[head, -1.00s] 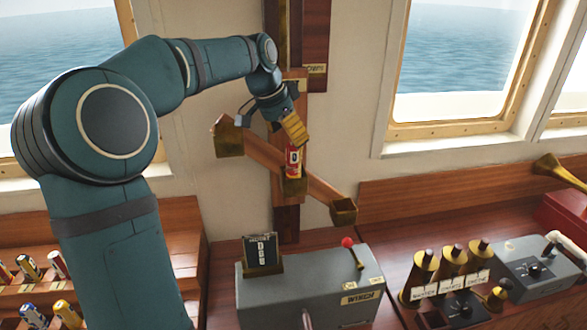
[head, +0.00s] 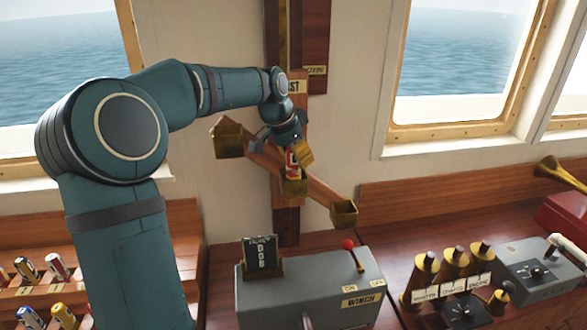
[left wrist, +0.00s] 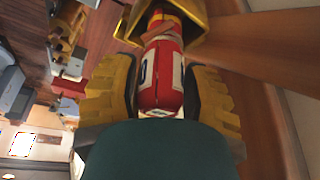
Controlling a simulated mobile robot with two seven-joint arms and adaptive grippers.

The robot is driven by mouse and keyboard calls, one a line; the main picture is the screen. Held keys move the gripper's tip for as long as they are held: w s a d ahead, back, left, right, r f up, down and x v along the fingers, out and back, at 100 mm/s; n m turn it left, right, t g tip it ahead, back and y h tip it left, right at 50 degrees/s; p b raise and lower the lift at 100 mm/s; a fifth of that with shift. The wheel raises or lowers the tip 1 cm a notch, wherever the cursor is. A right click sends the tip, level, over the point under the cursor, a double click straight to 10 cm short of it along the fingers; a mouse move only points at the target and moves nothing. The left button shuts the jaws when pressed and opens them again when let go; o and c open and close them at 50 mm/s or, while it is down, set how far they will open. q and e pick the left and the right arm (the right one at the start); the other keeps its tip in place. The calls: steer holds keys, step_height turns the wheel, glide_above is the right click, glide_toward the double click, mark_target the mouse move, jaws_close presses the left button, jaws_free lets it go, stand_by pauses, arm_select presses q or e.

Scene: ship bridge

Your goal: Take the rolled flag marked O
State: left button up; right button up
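A rolled flag (head: 292,164), red with a white band, stands in the middle brass cup (head: 294,187) of the wooden crossarm. My left gripper (head: 299,152) is over its upper part, which it hides. In the left wrist view the flag (left wrist: 162,80) lies between the two yellow fingers, with narrow gaps beside it, so the gripper (left wrist: 162,95) looks open around it. A dark curved mark, perhaps part of a letter, shows at the flag's edge; I cannot read it whole. My right gripper is not in view.
The crossarm's left cup (head: 229,140) and right cup (head: 344,213) show no flag. Several rolled flags (head: 58,268) stand in a rack at lower left. A grey winch box (head: 310,290), a lettered card (head: 262,257) and brass levers (head: 452,262) stand below.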

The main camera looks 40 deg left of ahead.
arm_select(q)
jaws_close()
